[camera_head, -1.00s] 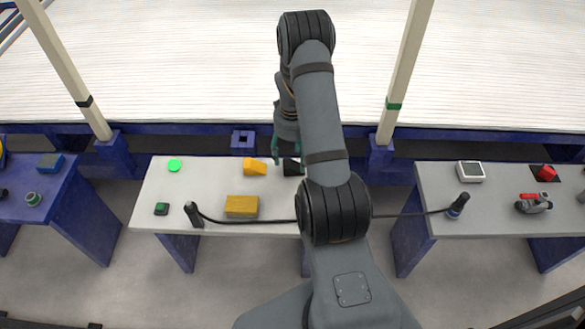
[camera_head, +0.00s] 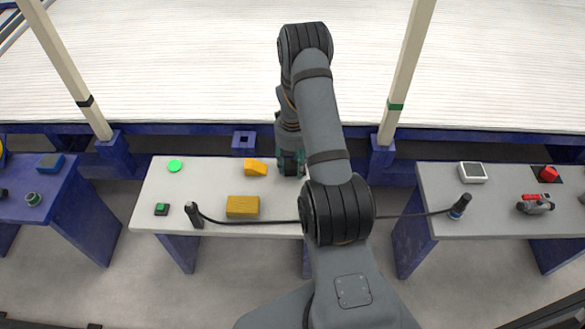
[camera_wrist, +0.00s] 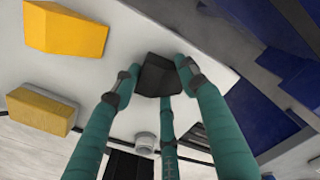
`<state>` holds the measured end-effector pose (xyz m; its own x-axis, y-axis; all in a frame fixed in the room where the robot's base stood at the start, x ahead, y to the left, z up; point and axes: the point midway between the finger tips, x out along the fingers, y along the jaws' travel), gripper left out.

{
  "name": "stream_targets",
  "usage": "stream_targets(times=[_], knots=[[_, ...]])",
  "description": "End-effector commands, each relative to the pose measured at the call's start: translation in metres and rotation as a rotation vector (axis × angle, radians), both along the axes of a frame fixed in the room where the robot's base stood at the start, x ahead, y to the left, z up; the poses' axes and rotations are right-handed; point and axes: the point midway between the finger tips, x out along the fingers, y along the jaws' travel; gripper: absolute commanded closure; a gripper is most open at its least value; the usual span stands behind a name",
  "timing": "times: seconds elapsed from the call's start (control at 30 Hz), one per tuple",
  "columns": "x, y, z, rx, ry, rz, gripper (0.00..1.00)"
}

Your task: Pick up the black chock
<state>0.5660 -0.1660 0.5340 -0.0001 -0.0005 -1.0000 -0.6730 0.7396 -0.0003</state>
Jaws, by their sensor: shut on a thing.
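The black chock (camera_wrist: 157,77) is a small dark block at the middle top of the wrist view. My gripper (camera_wrist: 158,68) has teal fingers shut on it, with fingertips on its left and right sides and a third finger below it in the picture. In the head view my gripper (camera_head: 290,160) is at the back edge of the white table, right of the orange chock. The black chock (camera_head: 290,168) is partly hidden there by the fingers. I cannot tell whether it rests on the table or is just above it.
The orange chock (camera_head: 255,167) and a yellow box (camera_head: 242,207) stand left of my gripper on the white table (camera_head: 215,178). A green disc (camera_head: 174,166) and a black stand with a cable (camera_head: 193,213) are farther left. A grey table (camera_head: 440,205) is at the right.

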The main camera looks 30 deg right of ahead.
Motion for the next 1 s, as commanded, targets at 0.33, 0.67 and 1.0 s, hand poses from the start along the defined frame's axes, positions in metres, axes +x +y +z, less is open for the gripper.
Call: stream_targets(times=[0.33,0.67,1.0], knots=[[0.0005,-0.0001,0.0000,0.000,-0.001,0.001,0.84],[0.0006,0.0000,0.0000,0.000,-0.001,0.001,1.00],[0.0009,-0.0001,0.0028,-0.001,-0.002,0.001,1.00]])
